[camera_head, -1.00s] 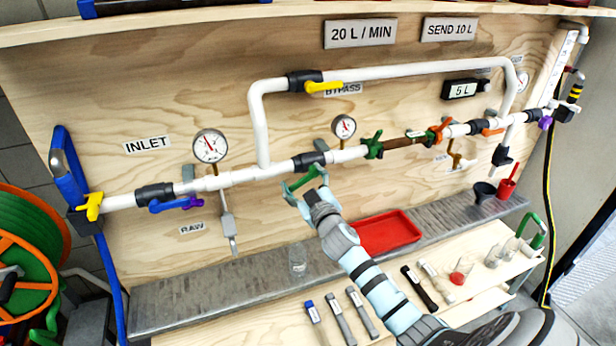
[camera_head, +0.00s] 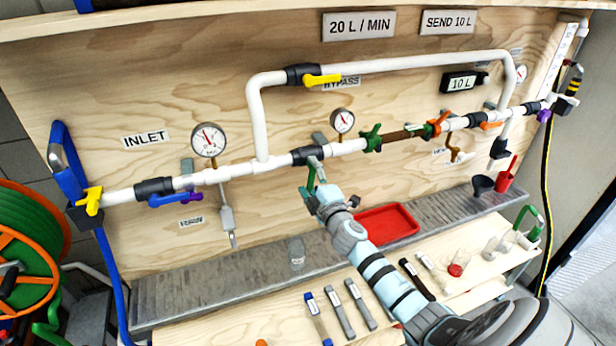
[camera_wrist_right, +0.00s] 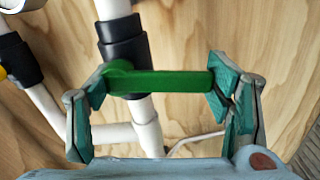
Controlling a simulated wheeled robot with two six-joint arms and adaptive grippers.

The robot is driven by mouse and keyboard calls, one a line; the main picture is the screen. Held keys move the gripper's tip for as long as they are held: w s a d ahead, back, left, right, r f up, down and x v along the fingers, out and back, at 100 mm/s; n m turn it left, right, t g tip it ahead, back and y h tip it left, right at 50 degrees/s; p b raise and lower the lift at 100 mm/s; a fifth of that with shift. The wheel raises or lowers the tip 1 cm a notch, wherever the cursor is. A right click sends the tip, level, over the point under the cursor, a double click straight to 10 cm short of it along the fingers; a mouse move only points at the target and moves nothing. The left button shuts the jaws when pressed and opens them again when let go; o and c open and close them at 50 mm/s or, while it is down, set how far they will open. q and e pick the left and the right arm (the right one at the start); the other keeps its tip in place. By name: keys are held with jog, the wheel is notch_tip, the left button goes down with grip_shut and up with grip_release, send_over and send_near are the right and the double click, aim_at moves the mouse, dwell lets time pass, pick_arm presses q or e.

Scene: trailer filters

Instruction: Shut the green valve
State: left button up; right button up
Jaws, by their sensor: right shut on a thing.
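The green valve handle (camera_wrist_right: 165,83) shows clearly in the right wrist view, set roughly across the white pipe. Its black valve body (camera_head: 306,155) sits on the main pipe in the head view, below the bypass. My right gripper (camera_head: 314,178) is at this valve, below the pipe. In the right wrist view its teal fingers (camera_wrist_right: 160,92) are shut on the handle, one at the hub end and one at the free end. In the head view the gripper hides most of the handle. My left gripper is in neither view.
The bypass has a yellow handle (camera_head: 322,80) above. A green clamp (camera_head: 372,138) and an orange clamp (camera_head: 437,124) stand to the right on the pipe. A grey ledge (camera_head: 215,277), red tray (camera_head: 388,224) and small tools lie below.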

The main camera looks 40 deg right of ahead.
jog(key=shift+s+d+n, duration=0.1)
jog(key=shift+d+n, duration=0.2)
jog(key=shift+n, duration=0.7)
jog(key=shift+f, duration=0.1)
jog(key=o, duration=1.7)
jog(key=v, duration=1.2)
